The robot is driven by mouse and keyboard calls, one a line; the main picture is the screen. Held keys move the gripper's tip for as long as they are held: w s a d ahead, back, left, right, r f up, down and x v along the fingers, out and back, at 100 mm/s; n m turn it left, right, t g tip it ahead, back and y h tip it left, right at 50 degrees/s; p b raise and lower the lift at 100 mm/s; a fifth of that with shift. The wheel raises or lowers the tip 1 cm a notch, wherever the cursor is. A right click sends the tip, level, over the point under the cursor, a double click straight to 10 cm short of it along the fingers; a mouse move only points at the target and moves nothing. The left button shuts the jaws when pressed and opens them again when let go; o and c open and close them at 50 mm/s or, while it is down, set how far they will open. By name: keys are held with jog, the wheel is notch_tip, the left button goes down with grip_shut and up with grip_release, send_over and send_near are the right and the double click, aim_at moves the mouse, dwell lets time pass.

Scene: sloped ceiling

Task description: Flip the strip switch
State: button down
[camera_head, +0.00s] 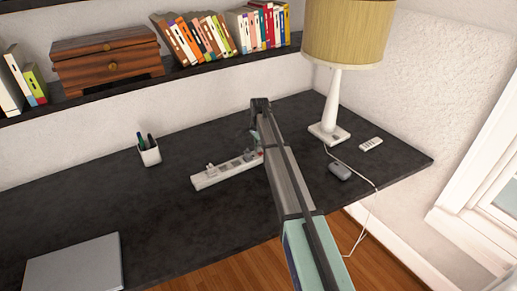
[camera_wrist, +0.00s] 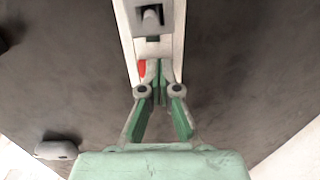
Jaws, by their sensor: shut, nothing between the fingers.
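A white power strip (camera_head: 222,171) lies on the dark desk, with sockets along its top and a plug near its left end. In the wrist view the strip (camera_wrist: 176,45) runs up from the fingertips, and a red switch (camera_wrist: 142,68) shows at its near end, partly hidden by the fingers. My gripper (camera_wrist: 153,68) is shut and empty, its tips over or at the strip's switch end. I cannot tell whether they touch it. In the head view my arm hides the strip's right end and most of the gripper.
A lamp (camera_head: 341,40) with a white base stands right of my arm. A grey mouse-like object (camera_head: 340,171) and a white remote (camera_head: 371,144) lie near it. A pen cup (camera_head: 149,153) and a laptop (camera_head: 75,268) are at left. A bookshelf (camera_head: 225,58) hangs above the desk.

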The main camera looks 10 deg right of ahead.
aim_at(260, 154)
jog(key=shift+r, duration=0.1)
notch_tip(260, 154, up, 14)
jog(key=s+b, duration=0.1)
jog(key=s, duration=0.1)
jog(key=shift+d, duration=0.4)
jog(key=shift+f, duration=0.2)
